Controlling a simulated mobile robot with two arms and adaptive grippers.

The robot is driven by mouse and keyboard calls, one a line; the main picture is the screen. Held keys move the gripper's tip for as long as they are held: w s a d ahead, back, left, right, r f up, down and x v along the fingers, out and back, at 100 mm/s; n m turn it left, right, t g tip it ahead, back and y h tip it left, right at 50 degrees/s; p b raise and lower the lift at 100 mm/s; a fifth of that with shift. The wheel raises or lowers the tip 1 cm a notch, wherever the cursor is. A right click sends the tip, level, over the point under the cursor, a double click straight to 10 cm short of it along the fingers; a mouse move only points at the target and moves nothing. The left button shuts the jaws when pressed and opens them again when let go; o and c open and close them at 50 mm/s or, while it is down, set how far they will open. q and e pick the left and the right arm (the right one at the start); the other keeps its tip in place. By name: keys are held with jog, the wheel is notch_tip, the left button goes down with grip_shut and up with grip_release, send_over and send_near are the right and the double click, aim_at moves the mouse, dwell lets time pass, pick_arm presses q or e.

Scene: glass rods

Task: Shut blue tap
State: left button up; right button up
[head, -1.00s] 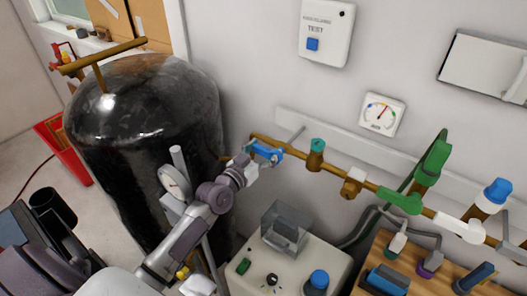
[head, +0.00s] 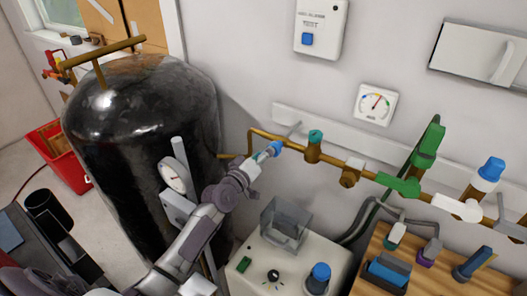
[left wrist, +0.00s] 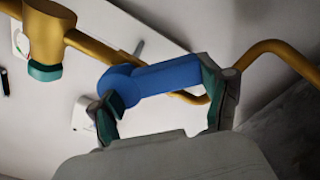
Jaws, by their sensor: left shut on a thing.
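The blue tap (head: 276,147) sits on the brown pipe (head: 333,159) along the wall, near the pipe's left bend. My left gripper (head: 262,157) reaches it from the lower left. In the left wrist view the blue lever (left wrist: 165,77) lies crosswise between the two fingers of my left gripper (left wrist: 165,108), and the gripper is shut on it. The fingers hide the lever's ends in part. My right gripper is not in view.
A large black tank (head: 140,120) stands left of my arm. Along the pipe to the right are a teal-capped fitting (head: 315,138), a green tap (head: 402,186) and a white tap (head: 455,207). A pale box (head: 290,265) stands below.

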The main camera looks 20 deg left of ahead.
pick_arm(q)
jog(key=n, duration=0.4)
jog(key=shift+s+d+f, duration=0.1)
jog(key=shift+d+f, duration=0.3)
jog(key=shift+d+f+n, duration=0.15)
jog(key=shift+d+n, duration=0.2)
jog(key=shift+n, duration=0.75)
jog(key=shift+d+f+n, duration=0.1)
jog(key=shift+d+n, duration=0.25)
jog(key=shift+n, duration=0.75)
jog(key=shift+s, duration=0.1)
jog(key=o, duration=1.7)
jog(key=shift+c, duration=0.2)
jog(key=shift+s, duration=0.1)
jog(key=s+a, duration=0.1)
jog(key=s, duration=1)
jog(key=shift+s+a, duration=0.3)
jog(key=shift+s, duration=0.05)
